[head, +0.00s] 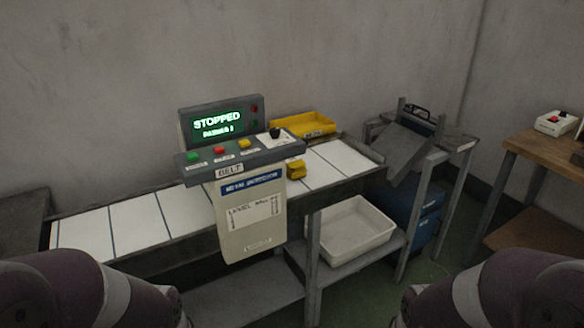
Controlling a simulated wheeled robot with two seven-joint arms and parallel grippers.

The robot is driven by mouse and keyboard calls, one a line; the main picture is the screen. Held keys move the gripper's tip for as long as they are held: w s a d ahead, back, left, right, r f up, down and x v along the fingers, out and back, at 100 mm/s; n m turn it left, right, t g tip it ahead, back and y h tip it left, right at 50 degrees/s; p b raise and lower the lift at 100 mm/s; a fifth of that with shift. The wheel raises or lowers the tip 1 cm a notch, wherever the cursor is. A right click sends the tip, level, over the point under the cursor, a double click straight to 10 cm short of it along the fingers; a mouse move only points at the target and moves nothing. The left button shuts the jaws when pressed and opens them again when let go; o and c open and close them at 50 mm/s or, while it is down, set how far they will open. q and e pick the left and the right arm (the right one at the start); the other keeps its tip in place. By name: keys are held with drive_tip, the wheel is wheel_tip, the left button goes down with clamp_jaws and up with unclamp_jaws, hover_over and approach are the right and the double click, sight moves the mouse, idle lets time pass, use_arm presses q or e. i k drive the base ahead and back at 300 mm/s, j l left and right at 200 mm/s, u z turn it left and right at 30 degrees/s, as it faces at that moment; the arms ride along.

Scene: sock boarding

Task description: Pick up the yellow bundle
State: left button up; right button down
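A small yellow bundle (296,169) lies on the white conveyor belt (337,160), just right of the control box and near the belt's front edge. The control box hides part of the belt and may cover the bundle's left side. My two arms show only as dark links at the bottom left and bottom right corners. Neither gripper is in view.
The control box (254,222) stands in front of the belt; its screen (217,122) reads STOPPED. A yellow tray (303,124) sits behind the belt. A white bin (350,231) is on the shelf below. A tilted grey chute (407,146) stands at the belt's right end. A wooden table (550,150) is far right.

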sight(294, 168)
drive_tip(key=i+l+z, duration=0.2)
drive_tip(key=i, duration=0.25)
drive_tip(key=i+l+z, duration=0.15)
drive_tip(key=i+l, duration=0.15)
drive_tip(key=i, duration=0.15)
drive_tip(key=i+l+z, duration=0.2)
drive_tip(key=i, duration=0.25)
